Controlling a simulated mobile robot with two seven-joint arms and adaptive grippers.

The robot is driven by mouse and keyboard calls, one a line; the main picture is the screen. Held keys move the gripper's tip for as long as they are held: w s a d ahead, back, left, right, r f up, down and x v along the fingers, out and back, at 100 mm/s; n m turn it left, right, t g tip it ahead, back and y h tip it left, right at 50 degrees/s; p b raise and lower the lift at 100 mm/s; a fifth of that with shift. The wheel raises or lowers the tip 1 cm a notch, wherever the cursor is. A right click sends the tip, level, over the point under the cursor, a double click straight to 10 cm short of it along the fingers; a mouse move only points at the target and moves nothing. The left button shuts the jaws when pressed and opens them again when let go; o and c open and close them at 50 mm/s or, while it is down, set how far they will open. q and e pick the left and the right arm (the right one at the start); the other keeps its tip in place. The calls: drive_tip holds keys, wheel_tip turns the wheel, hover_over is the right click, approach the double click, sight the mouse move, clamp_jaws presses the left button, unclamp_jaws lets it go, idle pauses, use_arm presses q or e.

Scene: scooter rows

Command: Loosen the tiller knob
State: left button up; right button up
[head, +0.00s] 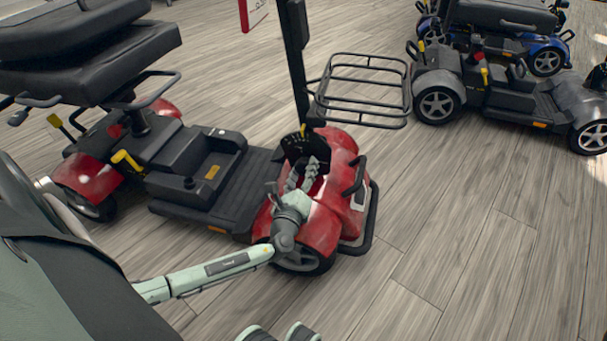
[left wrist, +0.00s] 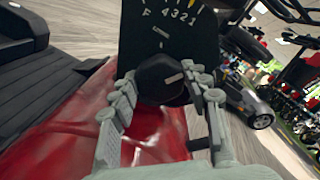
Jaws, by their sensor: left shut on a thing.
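The tiller knob (left wrist: 160,80) is a dark round knob with a pale mark, at the foot of a black plate (left wrist: 170,28) with the marks F, 4, 3, 2, 1. My left gripper (left wrist: 162,88) has its fingers on both sides of the knob and is shut on it. In the head view my left gripper (head: 308,168) is at the base of the tiller (head: 296,60) on the red scooter (head: 338,158). The knob is hidden there behind the fingers. A yellow pointer (head: 303,130) shows by the plate.
A wire basket (head: 365,85) sticks out from the tiller on the right. The black seat (head: 90,50) is at the left. A grey scooter (head: 500,90) stands at the back right. The floor (head: 470,220) at the right is clear.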

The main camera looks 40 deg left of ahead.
use_arm(q)
drive_tip(key=n, duration=0.6)
drive_tip(key=shift+f, duration=0.1)
drive_tip(key=n, duration=0.6)
idle(0.6)
drive_tip(key=o, duration=1.2)
drive_tip(key=shift+c, duration=0.2)
drive_tip(key=shift+s, duration=0.1)
drive_tip(key=v, duration=0.7)
drive_tip(key=shift+s+d, duration=0.1)
drive_tip(key=shift+s, duration=0.1)
